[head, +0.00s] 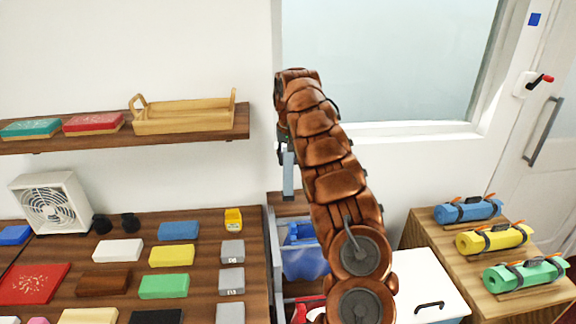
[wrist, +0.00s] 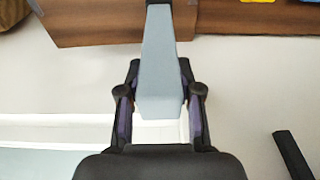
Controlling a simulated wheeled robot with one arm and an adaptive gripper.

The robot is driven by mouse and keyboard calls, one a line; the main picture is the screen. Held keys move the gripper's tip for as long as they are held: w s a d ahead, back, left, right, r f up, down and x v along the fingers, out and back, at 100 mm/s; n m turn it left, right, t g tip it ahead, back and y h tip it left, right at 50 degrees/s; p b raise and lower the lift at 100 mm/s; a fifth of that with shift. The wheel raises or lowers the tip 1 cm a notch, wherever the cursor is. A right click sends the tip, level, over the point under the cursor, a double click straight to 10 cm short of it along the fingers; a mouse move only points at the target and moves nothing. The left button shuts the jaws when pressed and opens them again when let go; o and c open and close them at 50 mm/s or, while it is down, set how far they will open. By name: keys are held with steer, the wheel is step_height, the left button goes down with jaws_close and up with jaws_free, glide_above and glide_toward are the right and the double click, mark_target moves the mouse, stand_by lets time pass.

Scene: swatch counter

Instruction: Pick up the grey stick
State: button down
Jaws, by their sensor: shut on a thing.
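The grey stick (wrist: 160,65) is a long grey bar held between the two fingers of my gripper (wrist: 160,103) in the wrist view. The fingers press on both its sides near its close end. In the head view the grey stick (head: 288,172) hangs upright below the end of my arm, in front of the wall and above the counter's right edge. My gripper is mostly hidden behind my own arm there. The stick appears clear of the counter.
The wooden counter (head: 210,213) holds colored blocks, grey blocks and a white fan (head: 50,202). A shelf (head: 190,130) above bears a wooden tray (head: 185,122) and two boxes. Right of the counter are a blue bin (head: 305,262), a white box (head: 425,275) and a stand with rolled mats (head: 495,237).

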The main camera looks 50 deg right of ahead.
steer(key=shift+s+r, duration=0.1)
steer(key=shift+r, duration=0.2)
steer(key=shift+s+a+r+b, duration=0.1)
steer(key=shift+s+b, duration=0.1)
steer(key=shift+b, duration=0.2)
steer(key=shift+s+a+b, duration=0.25)
steer(key=shift+s+b, duration=0.25)
steer(key=shift+s+a+b, duration=0.25)
steer(key=shift+s+b, duration=0.2)
steer(key=s+a+r+b, duration=0.1)
steer(key=s+a+b, duration=0.4)
steer(key=s, duration=0.7)
steer(key=shift+a+r, duration=0.25)
steer(key=c, duration=1.4)
jaws_free()
steer(key=c, duration=0.4)
steer(key=shift+s, duration=0.1)
